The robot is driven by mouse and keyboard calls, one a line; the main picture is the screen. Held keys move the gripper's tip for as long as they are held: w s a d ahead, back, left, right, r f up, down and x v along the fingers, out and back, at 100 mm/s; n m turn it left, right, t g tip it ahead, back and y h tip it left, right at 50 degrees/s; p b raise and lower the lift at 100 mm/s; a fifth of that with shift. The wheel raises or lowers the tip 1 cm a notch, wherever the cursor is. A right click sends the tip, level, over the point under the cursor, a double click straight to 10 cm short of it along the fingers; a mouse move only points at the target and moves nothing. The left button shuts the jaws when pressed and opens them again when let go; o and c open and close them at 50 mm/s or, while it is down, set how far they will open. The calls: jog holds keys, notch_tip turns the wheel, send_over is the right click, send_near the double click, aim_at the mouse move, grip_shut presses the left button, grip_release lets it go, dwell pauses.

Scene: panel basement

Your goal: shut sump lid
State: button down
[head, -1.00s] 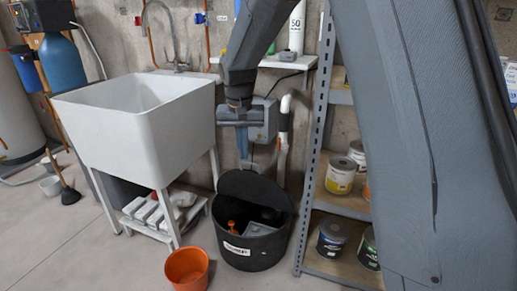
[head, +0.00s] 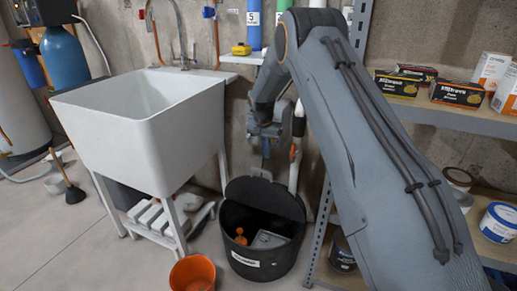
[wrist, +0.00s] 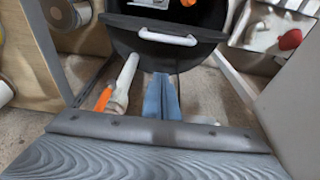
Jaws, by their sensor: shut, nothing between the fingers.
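The black round sump (head: 285,265) stands on the floor with a pale label on its front. Its black lid (head: 265,197) is open, hinged up at the back and tilted. An orange part (head: 240,237) and a grey part (head: 268,240) show inside. My gripper (head: 266,158) is shut and empty, just above and behind the lid's raised edge. In the wrist view, its blue fingertips (wrist: 160,76) point at the edge of the lid (wrist: 140,45), which carries a white handle (wrist: 168,37). I cannot tell whether the fingertips touch the lid.
A white sink (head: 150,125) stands left of the sump. An orange bucket (head: 193,273) stands in front on the floor. A shelf (head: 450,118) with boxes and cans is close on the right. A white pipe (head: 295,165) runs behind the lid.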

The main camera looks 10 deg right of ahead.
jog(key=shift+s+a+f, duration=0.3)
jog(key=shift+s+f, duration=0.1)
jog(key=shift+f, duration=0.4)
jog(key=shift+s+a+f, duration=0.35)
jog(key=shift+f, duration=0.4)
jog(key=shift+s+a+f, duration=0.3)
jog(key=shift+s+f, duration=0.1)
jog(key=shift+f, duration=0.4)
